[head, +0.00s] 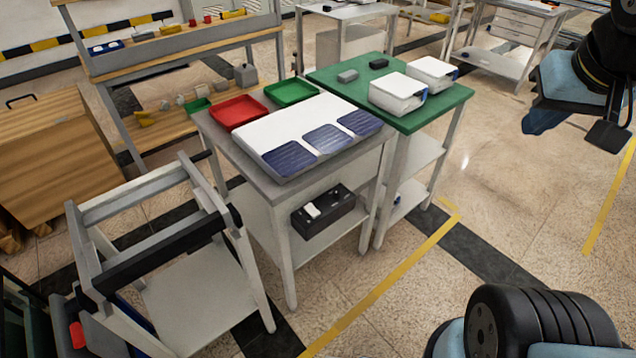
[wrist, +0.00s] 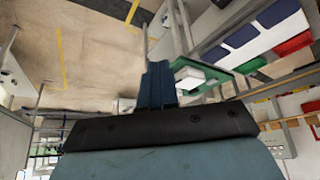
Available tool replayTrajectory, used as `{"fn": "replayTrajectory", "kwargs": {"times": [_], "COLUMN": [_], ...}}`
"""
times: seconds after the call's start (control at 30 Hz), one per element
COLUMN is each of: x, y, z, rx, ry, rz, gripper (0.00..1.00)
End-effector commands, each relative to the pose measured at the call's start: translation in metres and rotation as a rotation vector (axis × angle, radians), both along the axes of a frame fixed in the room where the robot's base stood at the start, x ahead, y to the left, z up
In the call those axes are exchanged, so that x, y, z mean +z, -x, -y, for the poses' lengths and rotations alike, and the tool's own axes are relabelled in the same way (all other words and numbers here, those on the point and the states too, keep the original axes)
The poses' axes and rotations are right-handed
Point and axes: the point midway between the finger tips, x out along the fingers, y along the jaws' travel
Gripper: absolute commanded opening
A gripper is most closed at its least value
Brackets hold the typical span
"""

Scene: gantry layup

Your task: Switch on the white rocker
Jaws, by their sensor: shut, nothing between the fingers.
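The white rocker (head: 312,210) sits on top of a black switch box (head: 323,212) in the head view, near the box's left end. The box stands on the lower shelf of the grey table, below the tabletop. A small second detail on the box's right part is too small to make out. My gripper (head: 539,122) is at the upper right of the head view, far to the right of the box and apart from everything. In the wrist view its blue fingers (wrist: 158,83) are shut together and empty. I cannot make out the rocker in the wrist view.
The grey table (head: 283,195) holds a white board with dark blue panels, a red tray (head: 238,112) and a green tray (head: 291,91). A green table (head: 447,98) with white boxes adjoins it. A grey frame (head: 180,262) stands left. Floor in front is clear.

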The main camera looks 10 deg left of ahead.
Motion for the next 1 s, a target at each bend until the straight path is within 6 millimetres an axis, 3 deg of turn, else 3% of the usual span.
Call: {"fn": "replayTrajectory", "kwargs": {"times": [0.3,0.47,0.67,1.0], "x": [0.000,-0.006,-0.028,-0.088], "y": [-0.001,-0.016,-0.059,-0.123], "z": [-0.001,-0.010,-0.047,-0.121], "rx": [0.000,-0.011,-0.060,-0.165], "ry": [-0.001,-0.025,-0.100,-0.246], "rz": [0.000,-0.009,-0.032,-0.093], "gripper": [0.00,0.00,0.00,0.00]}}
